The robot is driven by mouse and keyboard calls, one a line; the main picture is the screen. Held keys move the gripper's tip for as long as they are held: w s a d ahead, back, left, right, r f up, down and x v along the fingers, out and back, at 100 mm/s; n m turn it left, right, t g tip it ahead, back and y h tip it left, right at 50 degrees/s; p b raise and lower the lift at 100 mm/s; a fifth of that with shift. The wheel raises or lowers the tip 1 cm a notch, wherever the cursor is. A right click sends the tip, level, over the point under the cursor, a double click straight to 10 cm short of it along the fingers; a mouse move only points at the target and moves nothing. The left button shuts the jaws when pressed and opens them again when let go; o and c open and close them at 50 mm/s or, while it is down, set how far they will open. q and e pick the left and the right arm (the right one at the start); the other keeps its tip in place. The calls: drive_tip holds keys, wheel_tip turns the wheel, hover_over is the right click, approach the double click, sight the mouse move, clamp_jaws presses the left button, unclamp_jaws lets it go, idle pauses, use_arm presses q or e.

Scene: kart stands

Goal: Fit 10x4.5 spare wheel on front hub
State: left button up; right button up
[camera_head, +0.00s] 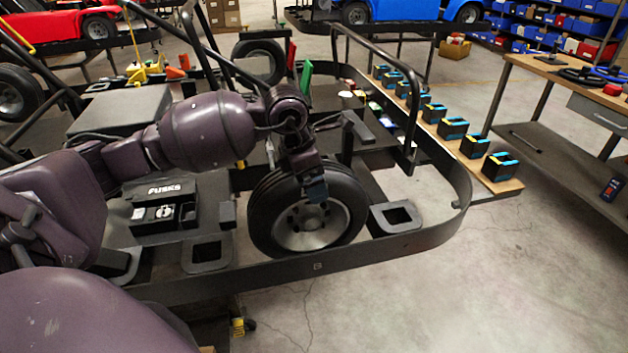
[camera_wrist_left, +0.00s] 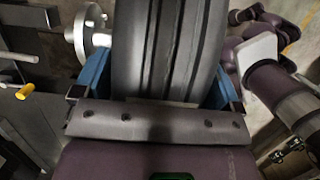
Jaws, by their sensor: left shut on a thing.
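The spare wheel (camera_head: 352,205), a black tyre on a silver rim, stands upright beside the kart's frame in the head view. My left gripper (camera_head: 312,188) reaches down over it and is shut across the tyre's width. In the left wrist view the tyre (camera_wrist_left: 165,45) sits between the blue fingers of my left gripper (camera_wrist_left: 158,88). A silver hub (camera_wrist_left: 92,32) shows just left of the tyre there. I cannot tell whether the wheel touches it. The hub is hidden behind the wheel in the head view. My right gripper is not in view.
The kart's black bumper rail (camera_head: 405,243) curves around the wheel's front and right. A black FUSKS box (camera_head: 165,205) lies left of it. A wooden shelf (camera_head: 508,184) with several black-and-blue boxes and a workbench (camera_head: 560,75) stand at right. The floor (camera_head: 480,285) in front is clear.

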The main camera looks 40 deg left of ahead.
use_arm(q)
drive_tip(key=shift+w+a+r+b, duration=0.15)
drive_tip(key=shift+w+a+b, duration=0.15)
drive_tip(key=shift+w+a, duration=0.6)
drive_tip(key=shift+a, duration=0.15)
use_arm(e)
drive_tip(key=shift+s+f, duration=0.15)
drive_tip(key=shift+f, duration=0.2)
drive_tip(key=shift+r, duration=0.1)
use_arm(q)
drive_tip(key=shift+r, duration=0.1)
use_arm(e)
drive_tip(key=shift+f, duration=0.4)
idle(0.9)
use_arm(q)
drive_tip(key=shift+w+a+b, duration=1.05)
drive_tip(key=shift+w+a, duration=0.45)
drive_tip(key=shift+a, duration=0.2)
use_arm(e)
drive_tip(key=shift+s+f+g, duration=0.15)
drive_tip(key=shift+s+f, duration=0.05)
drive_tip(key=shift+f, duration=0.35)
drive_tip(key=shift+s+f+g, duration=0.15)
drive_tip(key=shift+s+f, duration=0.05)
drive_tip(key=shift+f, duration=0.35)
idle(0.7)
